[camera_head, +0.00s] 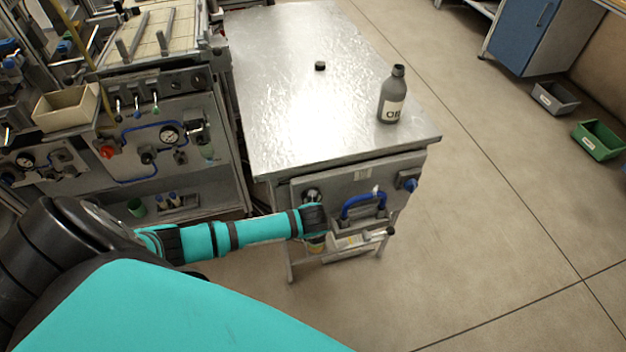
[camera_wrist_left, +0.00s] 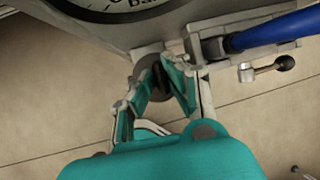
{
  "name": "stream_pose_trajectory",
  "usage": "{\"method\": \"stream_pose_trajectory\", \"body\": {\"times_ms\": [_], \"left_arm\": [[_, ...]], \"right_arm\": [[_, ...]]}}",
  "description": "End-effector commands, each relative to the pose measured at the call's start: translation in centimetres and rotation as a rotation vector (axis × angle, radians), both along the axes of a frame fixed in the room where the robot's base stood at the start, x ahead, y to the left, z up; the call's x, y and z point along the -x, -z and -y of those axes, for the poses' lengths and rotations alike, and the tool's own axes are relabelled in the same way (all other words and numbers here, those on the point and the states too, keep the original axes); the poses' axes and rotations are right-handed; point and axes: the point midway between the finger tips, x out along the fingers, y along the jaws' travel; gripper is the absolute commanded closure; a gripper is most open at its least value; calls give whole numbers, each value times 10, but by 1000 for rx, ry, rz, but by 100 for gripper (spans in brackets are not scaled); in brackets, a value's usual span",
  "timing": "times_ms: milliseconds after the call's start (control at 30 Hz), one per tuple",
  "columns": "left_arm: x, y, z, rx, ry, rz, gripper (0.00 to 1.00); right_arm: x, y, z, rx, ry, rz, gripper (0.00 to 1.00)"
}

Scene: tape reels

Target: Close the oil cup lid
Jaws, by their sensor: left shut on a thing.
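My left gripper shows in the left wrist view (camera_wrist_left: 160,80), its teal-padded fingers closed around a dark round part, apparently the oil cup lid (camera_wrist_left: 154,70), just below a pressure gauge. In the head view my left arm reaches in from the left to the front panel of the metal table, and its black wrist covers most of the gripper. A small yellowish part, perhaps the oil cup (camera_head: 317,243), shows just below the wrist. Whether the lid sits on the cup is hidden. My right gripper is in neither view.
A grey oil bottle (camera_head: 393,96) with an open-looking top stands on the metal table (camera_head: 280,110). A small black cap (camera_head: 320,66) lies farther back. A blue hose (camera_head: 362,203) curves beside my wrist. A gauge (camera_wrist_left: 112,8) is close above the fingers.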

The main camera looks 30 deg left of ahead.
Motion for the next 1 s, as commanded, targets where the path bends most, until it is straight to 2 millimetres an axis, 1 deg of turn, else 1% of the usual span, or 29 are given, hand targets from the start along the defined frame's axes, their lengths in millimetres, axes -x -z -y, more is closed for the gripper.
{"method": "stream_pose_trajectory", "body": {"times_ms": [33,233,500,900,933,1000], "left_arm": [[-3,-3,2,-22,0,-23,100],[-6,3,4,-89,0,-102,100],[-7,8,5,-132,0,-151,100],[-7,9,5,-136,1,-155,100],[-7,9,5,-136,1,-155,85],[-7,9,5,-135,0,-155,76]], "right_arm": [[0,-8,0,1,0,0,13],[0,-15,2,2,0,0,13],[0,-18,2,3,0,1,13],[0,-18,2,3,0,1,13],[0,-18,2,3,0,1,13],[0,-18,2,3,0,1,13]]}}
